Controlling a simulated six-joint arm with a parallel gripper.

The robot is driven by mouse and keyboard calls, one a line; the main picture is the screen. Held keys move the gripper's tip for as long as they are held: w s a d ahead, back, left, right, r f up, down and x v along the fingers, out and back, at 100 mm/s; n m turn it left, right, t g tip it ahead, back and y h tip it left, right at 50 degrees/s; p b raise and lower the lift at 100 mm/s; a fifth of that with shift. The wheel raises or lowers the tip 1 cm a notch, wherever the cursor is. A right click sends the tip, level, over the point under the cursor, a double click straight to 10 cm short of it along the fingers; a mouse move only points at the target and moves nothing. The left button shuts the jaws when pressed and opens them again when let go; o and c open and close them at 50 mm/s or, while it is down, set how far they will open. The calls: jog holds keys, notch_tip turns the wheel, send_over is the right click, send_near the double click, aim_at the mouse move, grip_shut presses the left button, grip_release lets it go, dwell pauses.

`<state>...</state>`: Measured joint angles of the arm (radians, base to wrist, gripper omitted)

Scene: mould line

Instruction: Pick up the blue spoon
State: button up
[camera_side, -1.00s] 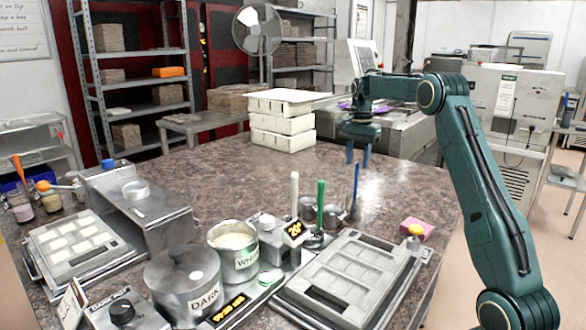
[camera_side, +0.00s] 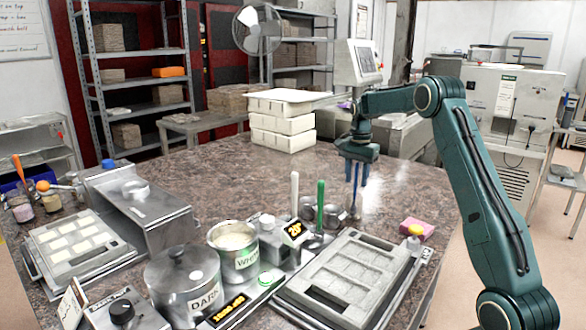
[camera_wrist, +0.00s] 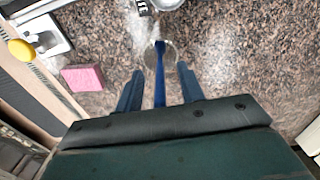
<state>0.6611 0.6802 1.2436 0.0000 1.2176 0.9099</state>
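The blue spoon (camera_side: 354,202) stands upright with its handle up, its lower end in a small metal cup (camera_side: 335,212). In the wrist view the blue spoon (camera_wrist: 160,82) runs between my two fingers, with a gap on each side. My gripper (camera_side: 357,181) is open and pointing down around the upper handle. It also shows in the wrist view (camera_wrist: 160,70), holding nothing. The spoon's top end is partly hidden by my gripper in the side view.
A green spoon (camera_side: 320,205) and a white spoon (camera_side: 294,190) stand upright to the left. A grey mould (camera_side: 345,275) lies in front, with a pink sponge (camera_side: 417,229) to its right. White stacked boxes (camera_side: 282,122) stand behind.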

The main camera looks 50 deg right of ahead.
dwell(0.4)
grip_shut()
jog(key=shift+r, duration=0.15)
notch_tip(320, 180, up, 20)
jog(key=shift+f, duration=0.2)
dwell(0.9)
jog(key=shift+r, duration=0.1)
dwell(0.6)
